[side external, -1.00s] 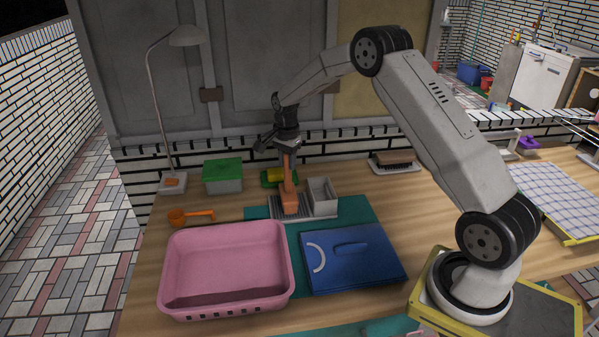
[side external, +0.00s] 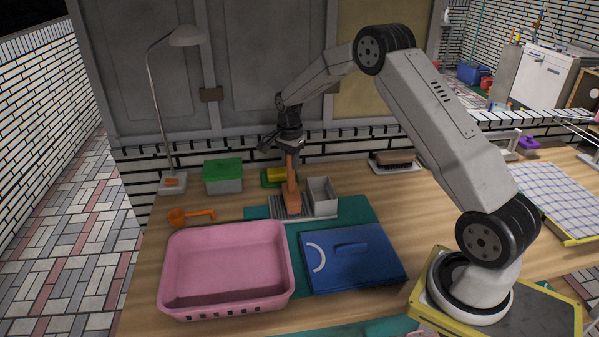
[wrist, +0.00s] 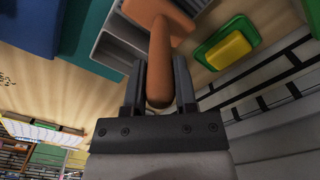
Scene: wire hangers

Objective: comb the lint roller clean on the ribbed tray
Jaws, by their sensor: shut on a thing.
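My gripper (side external: 290,149) is shut on an orange tool, the lint roller (side external: 291,193), and holds it upright by its handle, which shows between the fingers in the wrist view (wrist: 160,70). The roller's wide lower end is down at the ribbed tray (side external: 284,208), a grey tray with parallel ridges. Whether it touches the ridges cannot be told. The tray's open box part (side external: 321,193) stands just right of the roller. I cannot make out any lint on the roller.
A pink basket (side external: 225,265) and a blue lidded box (side external: 350,260) stand in front. A green-lidded box (side external: 222,176), an orange scoop (side external: 190,216) and a lamp (side external: 160,120) are at left. A yellow sponge on a green dish (side external: 277,177) sits behind. Clear wood lies right of the tray.

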